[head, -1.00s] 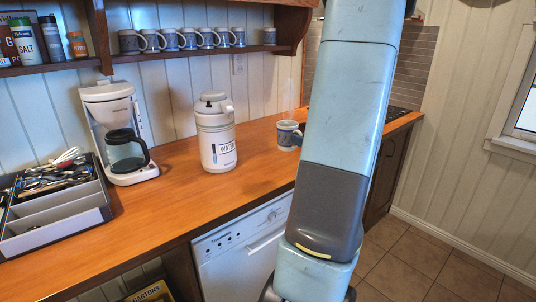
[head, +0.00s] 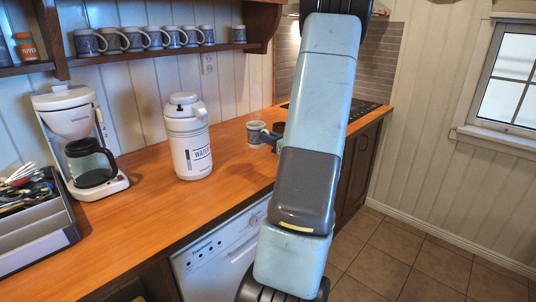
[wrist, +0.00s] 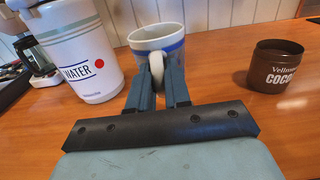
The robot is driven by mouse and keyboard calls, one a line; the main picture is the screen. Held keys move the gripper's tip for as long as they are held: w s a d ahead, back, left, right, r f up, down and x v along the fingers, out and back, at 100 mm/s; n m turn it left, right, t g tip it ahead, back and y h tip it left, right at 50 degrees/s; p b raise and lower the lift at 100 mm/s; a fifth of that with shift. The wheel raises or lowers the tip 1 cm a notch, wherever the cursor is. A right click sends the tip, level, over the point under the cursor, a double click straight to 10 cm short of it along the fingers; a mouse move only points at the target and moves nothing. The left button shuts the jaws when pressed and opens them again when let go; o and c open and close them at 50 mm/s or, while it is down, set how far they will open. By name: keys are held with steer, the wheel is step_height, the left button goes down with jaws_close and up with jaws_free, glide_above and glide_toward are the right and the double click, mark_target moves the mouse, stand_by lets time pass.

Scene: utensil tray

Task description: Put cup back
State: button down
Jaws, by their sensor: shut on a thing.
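A white and blue-grey cup (head: 254,130) is on the wooden counter, right of the water jug. In the wrist view the cup (wrist: 170,42) is upright, with its handle (wrist: 156,68) toward me. My gripper (wrist: 157,82) has its two fingers on either side of the handle and is shut on it. In the head view my gripper (head: 267,136) shows as a small dark blue shape at the cup's right side, partly hidden by my arm. I cannot tell whether the cup's base touches the counter.
A shelf (head: 160,53) above holds several similar cups. A white water jug (head: 187,140) stands close left of the cup. A brown cocoa tin (wrist: 275,66) is to its right. A coffee maker (head: 83,140) and utensil tray (head: 38,240) are further left.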

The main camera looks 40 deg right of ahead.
steer(key=w+d+f, duration=0.2)
steer(key=f, duration=0.1)
steer(key=w+d+f, duration=0.1)
steer(key=f, duration=0.1)
steer(key=shift+f, duration=1.65)
steer(key=c, duration=1.1)
jaws_free()
